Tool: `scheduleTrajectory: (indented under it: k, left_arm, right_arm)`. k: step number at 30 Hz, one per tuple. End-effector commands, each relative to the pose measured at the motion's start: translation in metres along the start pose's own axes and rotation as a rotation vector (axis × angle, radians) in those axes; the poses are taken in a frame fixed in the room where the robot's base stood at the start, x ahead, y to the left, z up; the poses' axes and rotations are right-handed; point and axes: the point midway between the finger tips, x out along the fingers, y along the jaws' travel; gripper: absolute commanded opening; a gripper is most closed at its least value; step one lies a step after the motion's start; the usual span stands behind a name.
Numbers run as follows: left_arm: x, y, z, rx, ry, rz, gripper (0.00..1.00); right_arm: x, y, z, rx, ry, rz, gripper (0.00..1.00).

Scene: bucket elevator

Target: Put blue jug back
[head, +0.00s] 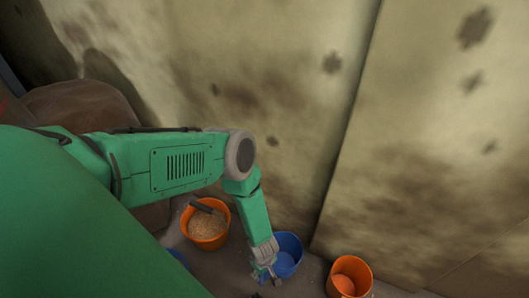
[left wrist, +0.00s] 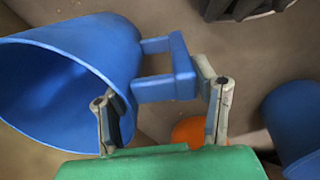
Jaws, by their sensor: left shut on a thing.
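The blue jug (head: 289,243) is at the lower middle of the head view, by the foot of the stained wall. In the left wrist view the blue jug (left wrist: 85,50) lies tilted, with its open mouth toward the left and its square handle (left wrist: 182,70) toward the right. My left gripper (head: 264,277) is beside the jug. In the left wrist view my left gripper (left wrist: 165,105) has its fingers on either side of the handle and is shut on it. The jug's inside looks empty in the part that shows. My right gripper is not in view.
An orange bucket (head: 208,240) of grain-like stuff with a dark-handled tool stands left of my forearm. Another orange bucket (head: 364,274) stands right of the jug. A second blue container (left wrist: 295,115) is at the wrist view's right edge. The wall (head: 290,100) is close behind.

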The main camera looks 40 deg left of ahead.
Motion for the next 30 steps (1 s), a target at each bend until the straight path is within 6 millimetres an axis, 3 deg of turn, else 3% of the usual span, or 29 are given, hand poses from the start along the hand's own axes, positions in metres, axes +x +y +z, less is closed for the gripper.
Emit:
scheduleTrajectory:
  k: [6, 7, 9, 20, 30]
  left_arm:
    - [0.002, 0.001, 0.0, 0.0, 0.0, 0.001, 0.01]
    - [0.002, 0.001, 0.0, 0.0, 0.0, 0.001, 0.56]
    - [0.001, 0.001, 0.0, 0.0, 0.0, 0.001, 0.74]
    - [-0.005, 0.001, 0.0, 0.0, 0.0, 0.001, 0.74]
    - [-0.077, 0.002, 0.0, 0.0, -0.001, 0.002, 0.74]
  right_arm:
    - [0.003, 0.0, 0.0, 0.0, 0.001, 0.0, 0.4]
    - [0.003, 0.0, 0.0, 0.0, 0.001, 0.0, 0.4]
    - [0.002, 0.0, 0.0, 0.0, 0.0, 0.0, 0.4]
    - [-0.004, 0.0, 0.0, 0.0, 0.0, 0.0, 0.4]
    - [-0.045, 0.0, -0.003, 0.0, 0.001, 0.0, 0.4]
